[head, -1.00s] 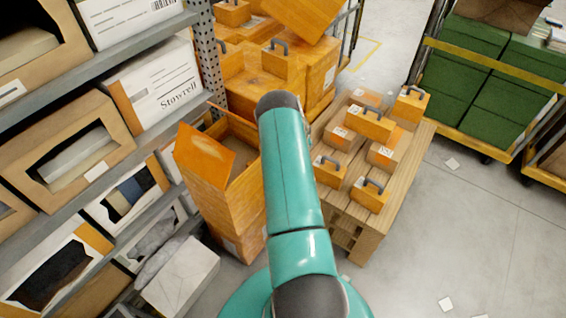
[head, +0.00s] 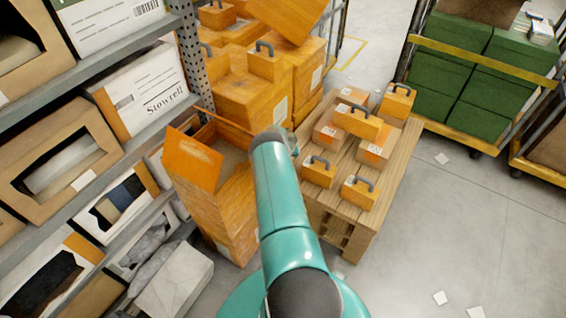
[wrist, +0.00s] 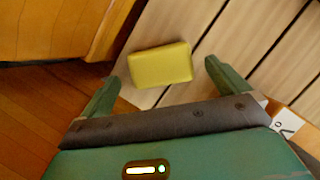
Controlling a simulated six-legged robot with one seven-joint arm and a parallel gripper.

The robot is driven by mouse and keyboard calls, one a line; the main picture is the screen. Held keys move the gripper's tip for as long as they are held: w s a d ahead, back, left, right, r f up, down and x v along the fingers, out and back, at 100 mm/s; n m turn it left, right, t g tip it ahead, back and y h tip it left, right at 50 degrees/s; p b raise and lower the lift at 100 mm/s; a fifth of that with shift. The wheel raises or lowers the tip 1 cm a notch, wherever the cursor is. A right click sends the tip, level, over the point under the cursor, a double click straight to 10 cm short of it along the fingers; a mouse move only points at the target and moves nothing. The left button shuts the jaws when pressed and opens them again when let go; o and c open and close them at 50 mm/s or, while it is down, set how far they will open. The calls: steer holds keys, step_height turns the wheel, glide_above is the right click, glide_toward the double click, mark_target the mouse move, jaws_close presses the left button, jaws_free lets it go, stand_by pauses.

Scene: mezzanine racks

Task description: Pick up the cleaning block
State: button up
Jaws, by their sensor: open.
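The cleaning block is a yellow rounded block (wrist: 160,65) lying on pale wooden slats in the wrist view. My gripper (wrist: 161,71) is open, with one green finger to the left of the block and the other to its right. The block appears between the fingertips, slightly beyond them, and is not gripped. How much height separates them I cannot tell. In the head view my teal arm hides the gripper, and I cannot make out the block.
The slatted pallet table (head: 389,180) carries several orange boxes with grey handles (head: 361,191). An open orange carton (head: 215,205) stands left of it, beside the shelf rack (head: 128,62). In the wrist view an orange wooden side (wrist: 60,28) is close at left.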

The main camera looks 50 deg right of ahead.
steer(key=x, duration=0.2)
steer(key=shift+d+f, duration=0.2)
steer(key=shift+f, duration=0.15)
steer(key=shift+w+f, duration=0.25)
steer(key=shift+f, duration=0.25)
steer(key=c, duration=1.1)
steer(key=shift+d+r, duration=0.1)
steer(key=shift+r, duration=0.1)
